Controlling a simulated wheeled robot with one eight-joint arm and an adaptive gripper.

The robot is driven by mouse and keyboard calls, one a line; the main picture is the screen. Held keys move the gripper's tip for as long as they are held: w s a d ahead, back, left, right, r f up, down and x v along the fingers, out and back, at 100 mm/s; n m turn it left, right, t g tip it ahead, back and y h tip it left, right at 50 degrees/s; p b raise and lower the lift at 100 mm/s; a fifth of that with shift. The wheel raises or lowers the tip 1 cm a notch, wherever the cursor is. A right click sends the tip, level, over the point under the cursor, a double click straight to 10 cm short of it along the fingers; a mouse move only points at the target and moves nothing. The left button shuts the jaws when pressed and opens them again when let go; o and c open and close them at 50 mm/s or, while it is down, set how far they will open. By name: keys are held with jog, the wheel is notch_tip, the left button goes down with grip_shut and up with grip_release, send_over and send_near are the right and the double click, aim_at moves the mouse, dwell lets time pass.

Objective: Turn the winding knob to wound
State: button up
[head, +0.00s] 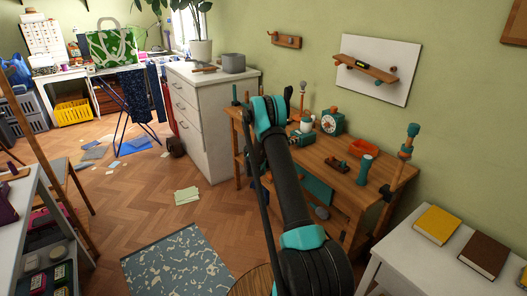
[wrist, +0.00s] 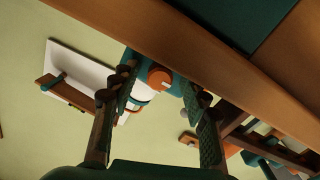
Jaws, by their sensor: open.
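In the wrist view, an orange round knob (wrist: 159,77) sits on a teal body, with a white rounded part beside it. My gripper (wrist: 161,88) is open, with one finger on each side of the knob in that view. I cannot tell whether either finger touches it. In the head view, a teal device (head: 333,121) with a pale round dial and red marks stands on the wooden workbench (head: 338,167). My arm crosses in front of the bench's left part, and my gripper cannot be made out clearly there. The knob's setting is not readable.
An orange tray (head: 363,149) and a teal cup (head: 364,168) stand on the bench. A white board with a wooden shelf (head: 366,68) hangs above. A white drawer cabinet (head: 207,118) stands left of the bench. A white table (head: 438,278) with books is at lower right.

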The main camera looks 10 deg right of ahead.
jog(key=n, duration=0.8)
jog(key=shift+n, duration=0.3)
jog(key=n, duration=0.4)
jog(key=shift+s, duration=0.1)
jog(key=n, duration=0.5)
jog(key=shift+d, duration=0.1)
jog(key=n, duration=0.8)
jog(key=shift+n, duration=0.3)
jog(key=n, duration=0.8)
jog(key=shift+a+n, duration=0.45)
jog(key=shift+n, duration=0.05)
jog(key=v, duration=1.6)
jog(key=shift+s+a, duration=0.15)
jog(key=shift+a, duration=0.15)
